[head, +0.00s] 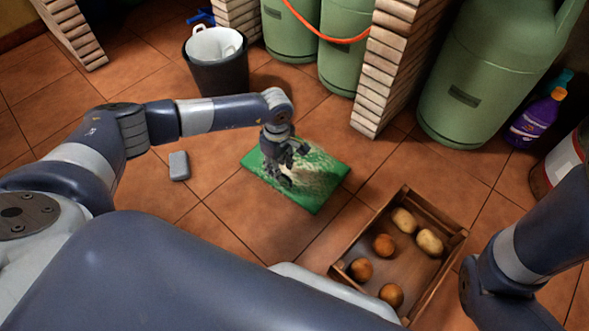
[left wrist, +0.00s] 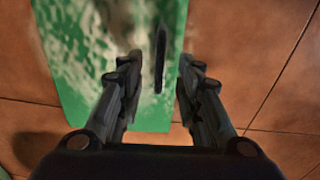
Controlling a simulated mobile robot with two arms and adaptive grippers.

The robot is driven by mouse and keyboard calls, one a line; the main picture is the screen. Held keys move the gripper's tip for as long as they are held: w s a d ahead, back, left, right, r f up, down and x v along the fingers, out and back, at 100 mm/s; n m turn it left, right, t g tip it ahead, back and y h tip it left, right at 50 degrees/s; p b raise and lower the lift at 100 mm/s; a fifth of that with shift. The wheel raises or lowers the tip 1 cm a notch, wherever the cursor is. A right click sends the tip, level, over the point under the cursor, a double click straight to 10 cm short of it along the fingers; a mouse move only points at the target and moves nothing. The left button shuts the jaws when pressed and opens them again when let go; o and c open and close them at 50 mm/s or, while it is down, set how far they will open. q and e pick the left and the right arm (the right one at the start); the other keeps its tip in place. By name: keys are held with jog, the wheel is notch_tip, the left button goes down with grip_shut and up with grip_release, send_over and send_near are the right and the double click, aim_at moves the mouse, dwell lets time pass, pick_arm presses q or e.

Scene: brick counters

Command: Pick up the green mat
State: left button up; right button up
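The green mat (head: 325,172), with a whitish mottled pattern, lies flat on the tiled floor in the middle of the head view. My left gripper (head: 288,178) is over the mat, pointing down. In the left wrist view, the mat (left wrist: 75,55) fills the upper left and centre. There my left gripper (left wrist: 158,75) has its two fingers spread apart with nothing held between them. A dark narrow mark or slot shows on the mat between the fingertips. I cannot tell whether the fingers touch the mat. My right arm shows at the right, but its gripper is out of view.
A wooden crate (head: 345,246) with several potato-like items stands right of the mat. A grey block (head: 179,166) lies to the left. A dark bucket (head: 218,78), green gas cylinders (head: 478,90) and brick pillars (head: 385,75) stand behind.

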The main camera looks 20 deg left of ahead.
pick_arm(q)
notch_tip(320, 180, down, 3)
jog(key=shift+r+b, duration=0.1)
jog(key=shift+b, duration=0.6)
jog(key=shift+r, duration=0.1)
grip_shut()
